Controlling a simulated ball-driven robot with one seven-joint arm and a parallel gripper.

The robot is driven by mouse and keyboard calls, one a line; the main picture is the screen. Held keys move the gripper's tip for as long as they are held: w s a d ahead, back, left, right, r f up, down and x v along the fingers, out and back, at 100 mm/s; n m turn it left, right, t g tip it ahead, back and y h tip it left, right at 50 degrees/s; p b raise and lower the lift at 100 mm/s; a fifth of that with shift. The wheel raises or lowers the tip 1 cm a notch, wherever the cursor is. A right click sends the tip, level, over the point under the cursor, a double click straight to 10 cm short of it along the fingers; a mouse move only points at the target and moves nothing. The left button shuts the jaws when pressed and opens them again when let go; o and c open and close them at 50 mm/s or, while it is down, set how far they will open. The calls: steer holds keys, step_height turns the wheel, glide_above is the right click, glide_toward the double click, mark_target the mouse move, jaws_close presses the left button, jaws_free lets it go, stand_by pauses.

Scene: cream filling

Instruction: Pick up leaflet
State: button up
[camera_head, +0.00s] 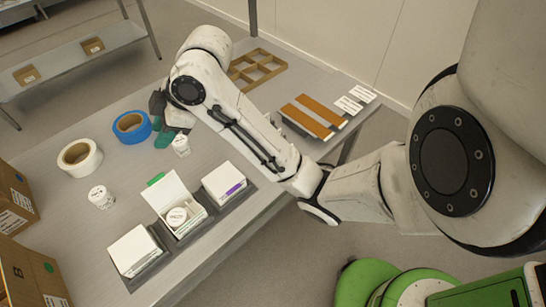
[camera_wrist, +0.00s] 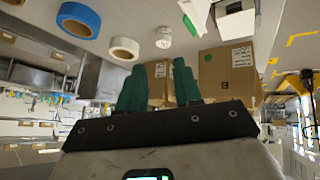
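Small white printed sheets, which look like leaflets (camera_head: 348,105), lie at the table's right end beside two orange-brown strips. Another pile of the sheets (camera_head: 362,93) lies just behind. My gripper (camera_head: 165,138) is over the back middle of the table, far to the left of the sheets. In the wrist view, its two green fingers (camera_wrist: 159,68) stand apart with nothing visible between them. The sheets cannot be made out in the wrist view. A small white jar (camera_head: 181,146) is close beside the fingers in the head view.
A blue tape roll (camera_head: 121,133) and a white tape roll (camera_head: 67,163) lie left of my gripper. Another jar (camera_head: 101,198) stands nearby. White boxes (camera_head: 135,250) sit in grey holders along the front, the middle one open. Cardboard boxes (camera_head: 38,275) stand left; a wooden divider (camera_head: 243,78) lies behind.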

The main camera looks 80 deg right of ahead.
steer(key=s+d+f+n+g+h+b, duration=0.2)
steer(key=s+d+f+n+g, duration=0.1)
steer(key=s+d, duration=0.75)
steer(key=s+d+f+g, duration=0.1)
steer(key=s+d+f, duration=0.1)
steer(key=s+f, duration=0.1)
steer(key=s+d+f+g+b, duration=0.1)
steer(key=s+d+f, duration=0.2)
steer(key=s, duration=0.2)
steer(key=s+d+f+n+g+b, duration=0.1)
steer(key=s+d+f+g, duration=0.1)
steer(key=s+f, duration=0.2)
steer(key=shift+s+d, duration=0.2)
steer(key=shift+s, duration=0.15)
steer(key=shift+a+f, duration=0.15)
steer(key=shift+f, duration=3)
steer(key=shift+c, duration=0.5)
jaws_close()
